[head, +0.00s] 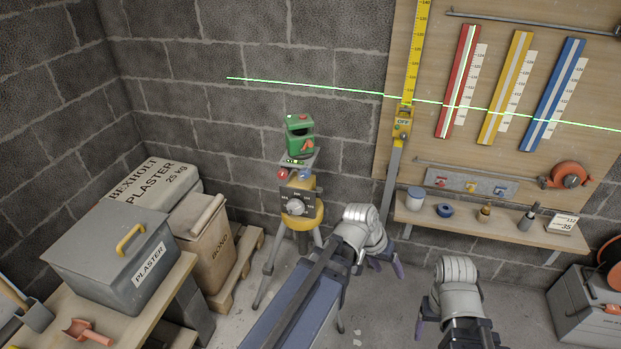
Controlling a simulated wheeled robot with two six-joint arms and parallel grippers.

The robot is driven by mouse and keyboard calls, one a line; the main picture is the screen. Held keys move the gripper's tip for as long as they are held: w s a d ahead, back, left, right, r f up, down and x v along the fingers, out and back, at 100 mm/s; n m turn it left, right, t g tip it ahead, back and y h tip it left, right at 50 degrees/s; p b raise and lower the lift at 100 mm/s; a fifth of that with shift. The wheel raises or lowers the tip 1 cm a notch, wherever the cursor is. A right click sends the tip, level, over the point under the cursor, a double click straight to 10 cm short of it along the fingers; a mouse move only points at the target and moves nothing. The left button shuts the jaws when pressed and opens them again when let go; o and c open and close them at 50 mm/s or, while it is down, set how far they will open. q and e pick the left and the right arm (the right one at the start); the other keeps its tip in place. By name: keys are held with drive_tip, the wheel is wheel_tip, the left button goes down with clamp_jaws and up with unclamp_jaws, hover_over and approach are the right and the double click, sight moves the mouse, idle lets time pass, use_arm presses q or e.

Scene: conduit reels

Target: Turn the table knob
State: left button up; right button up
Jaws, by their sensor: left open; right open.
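The table knob appears to be the round grey knob (295,206) on a dark dial plate with white markings, at the front of the yellow tripod head (301,221). A green laser level (299,138) sits on the small table above it. My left gripper (380,264) is open and empty, to the right of the tripod and apart from the knob. My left arm passes in front of the tripod's lower legs. My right gripper (442,318) is open and empty, farther right and low in the view; its fingers are partly hidden.
A grey plaster bin (110,265) and sacks (203,240) stand left. A shelf (480,222) with small items runs along the wall at right, below a board with coloured rulers. A yellow staff (413,60) stands behind my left gripper. A grey case (585,310) lies lower right.

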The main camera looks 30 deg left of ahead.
sight(303, 174)
use_arm(q)
drive_tip(key=w+a+r+n+t+h+b, duration=0.1)
drive_tip(key=w+a+n+t+h+b, duration=0.2)
drive_tip(key=w+a, duration=0.45)
drive_tip(key=w+a+r+n+t+y+b, duration=0.1)
drive_tip(key=a+r+n+t+y, duration=0.1)
drive_tip(key=a, duration=0.7)
drive_tip(key=w+a+r+n+t+y+b, duration=0.1)
drive_tip(key=a+r+n+t+y, duration=0.1)
drive_tip(key=a, duration=0.7)
drive_tip(key=w+a+r+n+t+y+b, duration=0.1)
drive_tip(key=w+a+r+n+t, duration=0.1)
drive_tip(key=a, duration=0.6)
drive_tip(key=shift+w+a+r+n+t+y, duration=0.15)
drive_tip(key=shift+r+n+t, duration=0.2)
drive_tip(key=shift+t, duration=0.3)
drive_tip(key=shift+s+a+r+n+t+y, duration=0.1)
drive_tip(key=shift+r+n+t, duration=0.05)
drive_tip(key=shift+n+t, duration=0.4)
drive_tip(key=shift+w+a+r+n+t+y, duration=0.15)
drive_tip(key=shift+r+n+t, duration=0.15)
drive_tip(key=shift+t, duration=0.4)
drive_tip(key=b+x, duration=0.1)
drive_tip(key=x, duration=0.6)
drive_tip(key=shift+w+f, duration=0.2)
drive_tip(key=shift+w, duration=0.1)
drive_tip(key=shift+d, duration=0.15)
drive_tip(key=shift+c, duration=0.3)
drive_tip(key=shift+b, duration=0.3)
clamp_jaws()
